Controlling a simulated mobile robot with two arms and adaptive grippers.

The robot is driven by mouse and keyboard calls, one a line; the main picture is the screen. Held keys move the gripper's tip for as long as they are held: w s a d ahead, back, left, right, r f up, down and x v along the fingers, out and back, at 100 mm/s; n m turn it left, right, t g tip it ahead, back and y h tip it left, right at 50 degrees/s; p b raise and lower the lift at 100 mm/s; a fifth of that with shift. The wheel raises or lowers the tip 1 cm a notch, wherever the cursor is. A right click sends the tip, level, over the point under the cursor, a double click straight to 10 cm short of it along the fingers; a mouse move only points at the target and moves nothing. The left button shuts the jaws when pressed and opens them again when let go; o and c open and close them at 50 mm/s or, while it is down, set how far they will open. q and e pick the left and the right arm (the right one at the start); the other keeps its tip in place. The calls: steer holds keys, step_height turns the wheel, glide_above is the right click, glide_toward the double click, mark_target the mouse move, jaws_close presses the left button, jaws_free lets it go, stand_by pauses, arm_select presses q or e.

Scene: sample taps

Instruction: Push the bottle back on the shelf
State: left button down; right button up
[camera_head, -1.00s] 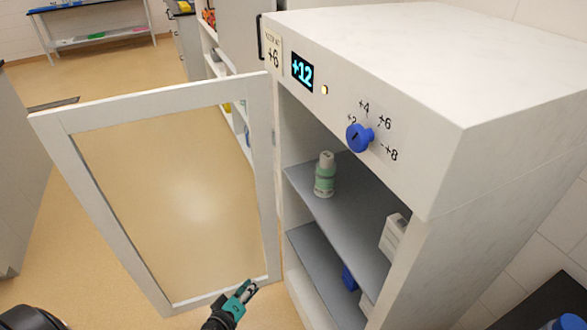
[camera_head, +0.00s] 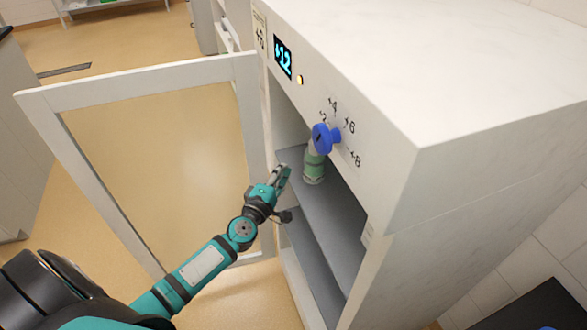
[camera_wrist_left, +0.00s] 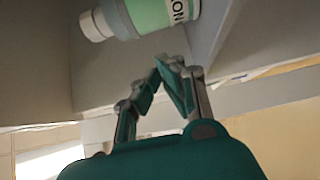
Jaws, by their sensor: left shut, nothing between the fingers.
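My left gripper (camera_head: 284,172) is shut and empty, just in front of the bottle at about shelf height. In the left wrist view the bottle (camera_wrist_left: 150,17) lies across the top, close beyond the shut fingertips (camera_wrist_left: 170,62). I cannot tell whether they touch it. My right gripper is not in view.
The cabinet's framed glass door (camera_head: 150,75) stands open to the left, beside my left arm. The blue knob (camera_head: 325,138) sticks out of the front panel above the bottle. A lower shelf (camera_head: 310,255) lies beneath.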

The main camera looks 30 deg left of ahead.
mark_target(318, 163)
arm_select(q)
steer(key=shift+w+d, duration=1.1)
steer(key=shift+d, duration=0.15)
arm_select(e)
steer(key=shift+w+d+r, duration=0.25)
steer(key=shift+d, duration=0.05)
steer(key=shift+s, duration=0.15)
arm_select(q)
steer(key=shift+w+d, duration=0.25)
steer(key=shift+w, duration=0.05)
steer(key=w+d, duration=0.4)
steer(key=w, duration=0.1)
steer(key=shift+d+p, duration=0.2)
steer(key=shift+p, duration=0.1)
steer(key=w+d+b, duration=0.1)
steer(key=w+d, duration=0.3)
steer(key=w+d+b, duration=0.2)
steer(key=w+d, duration=0.1)
steer(key=w, duration=0.1)
steer(key=shift+w+d+f, duration=0.1)
steer(key=shift+w+d, duration=0.25)
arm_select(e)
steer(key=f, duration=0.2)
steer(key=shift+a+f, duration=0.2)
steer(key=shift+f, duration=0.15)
arm_select(q)
steer(key=shift+a, duration=0.1)
